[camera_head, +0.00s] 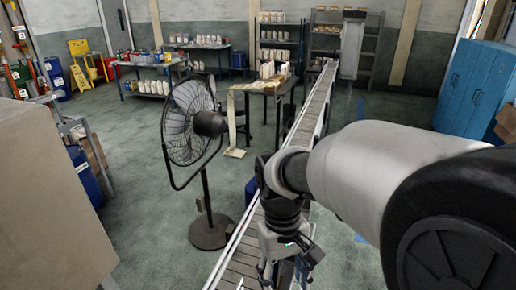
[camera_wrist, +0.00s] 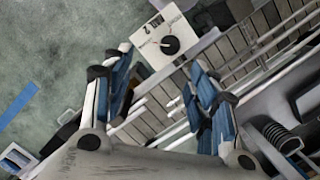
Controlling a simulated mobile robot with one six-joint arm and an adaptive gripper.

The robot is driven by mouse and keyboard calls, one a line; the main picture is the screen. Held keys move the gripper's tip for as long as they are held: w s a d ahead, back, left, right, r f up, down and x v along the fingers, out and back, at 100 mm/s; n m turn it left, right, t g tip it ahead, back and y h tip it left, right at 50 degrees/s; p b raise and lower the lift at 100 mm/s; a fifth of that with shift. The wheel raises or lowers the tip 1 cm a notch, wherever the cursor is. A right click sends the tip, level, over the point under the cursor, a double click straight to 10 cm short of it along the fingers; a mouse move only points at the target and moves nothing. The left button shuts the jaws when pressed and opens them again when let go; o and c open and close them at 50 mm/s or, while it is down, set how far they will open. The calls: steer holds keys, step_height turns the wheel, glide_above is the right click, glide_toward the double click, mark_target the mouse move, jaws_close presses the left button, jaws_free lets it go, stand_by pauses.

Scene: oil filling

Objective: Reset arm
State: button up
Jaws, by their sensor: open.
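My gripper (camera_head: 288,272) hangs at the end of my arm over the near end of the conveyor, at the bottom of the head view. In the wrist view my gripper (camera_wrist: 159,60) shows two blue-padded fingers spread apart with nothing held between them. A white control plate with a black knob (camera_wrist: 171,45) shows beyond the fingertips, apart from them as far as I can tell. The fingertips are cut off or unclear in the head view.
The conveyor (camera_head: 308,120) runs from below my arm to the back shelves. A black pedestal fan (camera_head: 190,125) stands left of it. A table (camera_head: 265,86) with white bottles stands beside the conveyor. Blue lockers (camera_head: 473,85) are at right. Open floor (camera_head: 130,140) lies left of the fan.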

steer(key=s+d+r+m+t+b, duration=0.3)
steer(key=s+d+t, duration=0.4)
steer(key=s, duration=0.4)
steer(key=shift+d+r+m+y+b, duration=0.3)
steer(key=shift+d+m+y+b, duration=0.1)
steer(key=shift+d, duration=0.35)
steer(key=shift+w, duration=0.15)
steer(key=shift+c, duration=0.3)
